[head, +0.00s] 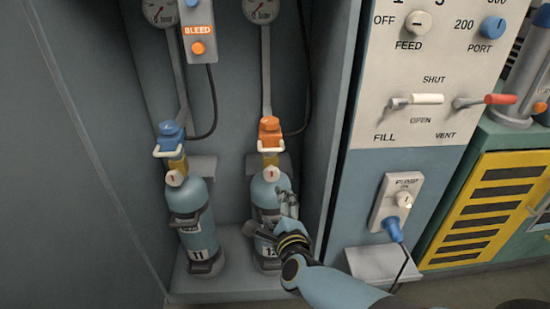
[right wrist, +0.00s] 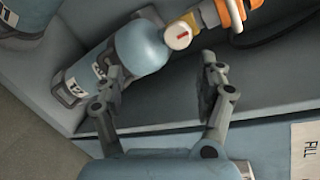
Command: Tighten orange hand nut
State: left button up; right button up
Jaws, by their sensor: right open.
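The orange hand nut (head: 269,131) sits above the valve of the right cylinder (head: 266,192), with a white U-shaped bar at its lower edge. In the right wrist view the orange part (right wrist: 232,12) shows only partly, at the top edge. The same blue-grey cylinder (right wrist: 140,48) lies beyond the fingers there, with its round white gauge (right wrist: 177,36). My right gripper (head: 270,216) is in front of the cylinder body, below the nut. Its fingers are spread and empty, also in the right wrist view (right wrist: 162,78). My left gripper is not in view.
A second cylinder (head: 188,212) with a blue hand nut (head: 171,134) stands to the left. The cabinet wall (head: 333,130) and a control panel (head: 425,85) with levers stand to the right.

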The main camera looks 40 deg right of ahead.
aim_at(271, 126)
jog(key=w+d+r+m+h+b, duration=0.4)
jog(key=w+r+m+h, duration=0.2)
jog(key=w+r+m, duration=0.65)
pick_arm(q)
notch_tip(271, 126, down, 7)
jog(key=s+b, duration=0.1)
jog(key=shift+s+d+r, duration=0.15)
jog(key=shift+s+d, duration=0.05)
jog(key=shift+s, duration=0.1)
pick_arm(e)
jog(key=w+d+m, duration=0.1)
jog(key=d, duration=0.1)
jog(key=w+d+m, duration=0.1)
jog(key=w+d, duration=0.1)
jog(key=w+d+m, duration=0.1)
jog(key=w+d, duration=0.1)
jog(key=shift+w+d+r+g, duration=0.2)
jog(key=shift+d+r+g, duration=0.1)
jog(key=c, duration=1.2)
jog(key=shift+s+d+n+t+y, duration=0.1)
jog(key=shift+n+t+y, duration=0.5)
jog(key=shift+t, duration=0.1)
pick_arm(q)
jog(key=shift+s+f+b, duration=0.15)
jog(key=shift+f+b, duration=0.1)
jog(key=shift+b, duration=0.05)
pick_arm(e)
jog(key=shift+n+t+y, duration=0.7)
jog(key=shift+n+y, duration=0.15)
jog(key=shift+y, duration=0.45)
